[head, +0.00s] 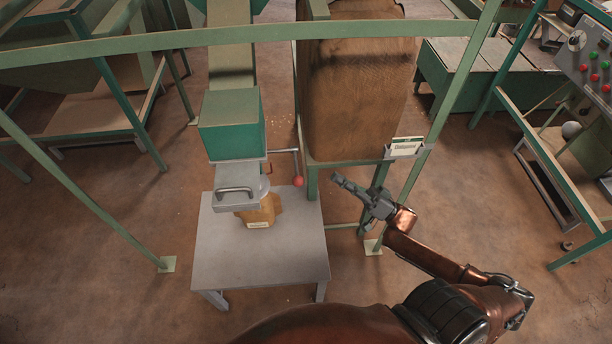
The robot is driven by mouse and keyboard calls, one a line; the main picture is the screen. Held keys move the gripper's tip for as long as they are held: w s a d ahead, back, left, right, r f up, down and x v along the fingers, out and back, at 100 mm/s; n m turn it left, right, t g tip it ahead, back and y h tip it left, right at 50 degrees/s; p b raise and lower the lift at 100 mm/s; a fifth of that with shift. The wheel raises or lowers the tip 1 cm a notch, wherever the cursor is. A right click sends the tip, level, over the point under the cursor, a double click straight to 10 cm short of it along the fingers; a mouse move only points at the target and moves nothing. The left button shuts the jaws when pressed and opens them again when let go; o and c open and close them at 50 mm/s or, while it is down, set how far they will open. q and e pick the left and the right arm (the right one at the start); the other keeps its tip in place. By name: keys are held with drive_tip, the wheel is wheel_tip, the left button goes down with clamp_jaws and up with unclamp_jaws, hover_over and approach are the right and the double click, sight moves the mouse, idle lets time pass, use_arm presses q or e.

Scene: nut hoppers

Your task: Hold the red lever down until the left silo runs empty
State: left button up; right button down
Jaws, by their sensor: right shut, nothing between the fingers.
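The red lever shows as a red ball knob (298,181) on the end of a thin grey rod. The rod runs out from beside a green box-shaped hopper (232,124), which seems to be the left silo's lower end; its contents are hidden. Under the hopper is a grey metal part with a handle (236,192). A brown labelled container (262,211) stands beneath it on a grey table. My right gripper (337,180) is shut and empty, just right of the red knob and apart from it. My left gripper is out of view.
A large brown silo (358,100) with a label card (405,147) stands right of the lever, on green legs. A green rail crosses the top. The grey table (210,255) has bare space. A panel with coloured buttons (590,60) is at far right.

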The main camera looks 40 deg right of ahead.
sight(296, 165)
drive_tip(key=w+a+r+b, duration=0.1)
drive_tip(key=w+a, duration=0.5)
drive_tip(key=a, duration=0.1)
drive_tip(key=shift+a+r, duration=0.15)
drive_tip(key=shift+r, duration=0.25)
idle(0.3)
drive_tip(key=shift+s, duration=0.1)
